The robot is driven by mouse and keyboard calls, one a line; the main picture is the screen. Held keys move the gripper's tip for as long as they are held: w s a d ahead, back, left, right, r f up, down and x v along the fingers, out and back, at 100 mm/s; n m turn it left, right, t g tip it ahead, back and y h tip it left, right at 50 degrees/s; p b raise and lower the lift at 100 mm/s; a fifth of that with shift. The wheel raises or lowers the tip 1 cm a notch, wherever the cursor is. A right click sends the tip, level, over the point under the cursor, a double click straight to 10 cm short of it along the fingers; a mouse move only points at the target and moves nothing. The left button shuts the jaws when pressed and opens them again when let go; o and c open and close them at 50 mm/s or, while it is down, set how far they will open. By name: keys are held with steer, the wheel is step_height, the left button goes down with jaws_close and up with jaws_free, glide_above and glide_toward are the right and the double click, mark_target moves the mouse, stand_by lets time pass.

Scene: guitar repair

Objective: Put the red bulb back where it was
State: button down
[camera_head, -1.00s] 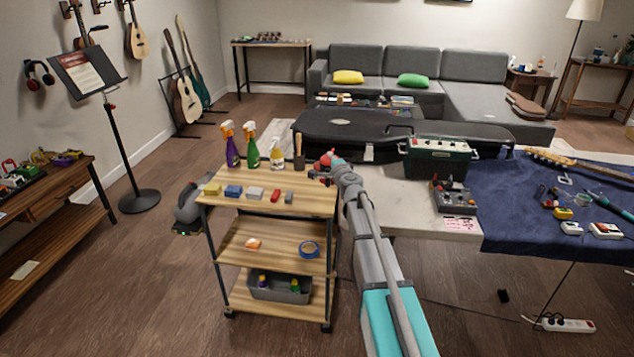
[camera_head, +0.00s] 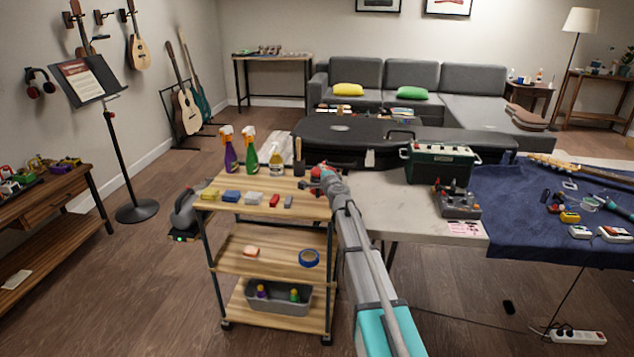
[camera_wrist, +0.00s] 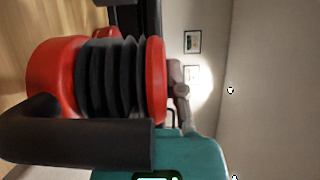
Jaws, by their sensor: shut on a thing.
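My gripper (camera_head: 320,179) is over the right rear side of the wooden cart's top shelf (camera_head: 308,207). In the wrist view, a red bulb (camera_wrist: 58,68) with black ribs and a red disc fills the left half. A black finger lies across its lower side, and my gripper is shut on it. The bulb lies sideways in that view. In the head view only small red patches show at my gripper. I cannot tell whether the bulb touches the shelf.
Purple (camera_head: 227,150), green (camera_head: 249,152) and clear (camera_head: 277,158) spray bottles and a brush (camera_head: 299,160) stand at the cart's back. Several small blocks (camera_head: 253,197) line its front. A workbench (camera_head: 395,208) with a green-black amplifier (camera_head: 440,164) is at right.

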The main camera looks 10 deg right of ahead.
steer(key=shift+w+a+f+b, duration=0.2)
steer(key=shift+w+f+b, duration=0.2)
steer(key=shift+f+b, duration=1.65)
steer(key=c, duration=0.7)
jaws_free()
steer(key=shift+f, duration=0.1)
steer(key=shift+s+r, duration=0.2)
steer(key=s, duration=0.4)
steer(key=s+d, duration=0.1)
steer(key=s, duration=0.6)
steer(key=shift+s+d, duration=0.25)
steer(key=shift+s, duration=0.05)
